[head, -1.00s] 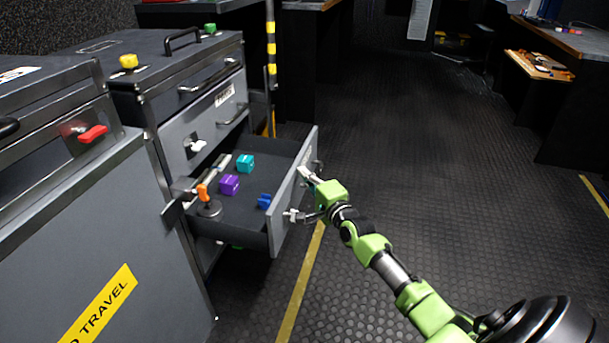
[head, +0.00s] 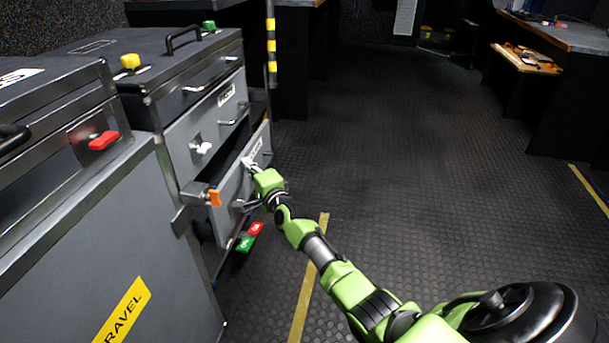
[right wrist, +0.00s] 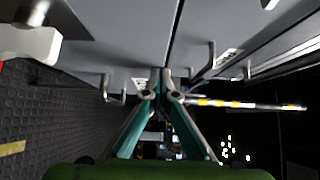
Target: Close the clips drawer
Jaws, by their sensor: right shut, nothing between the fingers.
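The clips drawer (head: 231,196) is a grey-fronted drawer low in the grey cabinet. Its front stands a little out from the cabinet, with a dark gap above it; its contents are mostly hidden. My right gripper (head: 250,163) is shut and empty, its fingertips at the upper part of the drawer front. The right wrist view shows the closed fingertips (right wrist: 160,75) against or very near a grey panel; contact is hard to tell. An orange-handled clamp (head: 215,198) sits at the drawer's left side. My left gripper is not in view.
Another drawer (head: 205,125) with a white knob is above, apparently shut. A grey case (head: 70,250) with a red latch (head: 103,140) stands at the left front. Red (head: 256,229) and green (head: 244,244) pieces show below the drawer. The dark floor to the right is clear.

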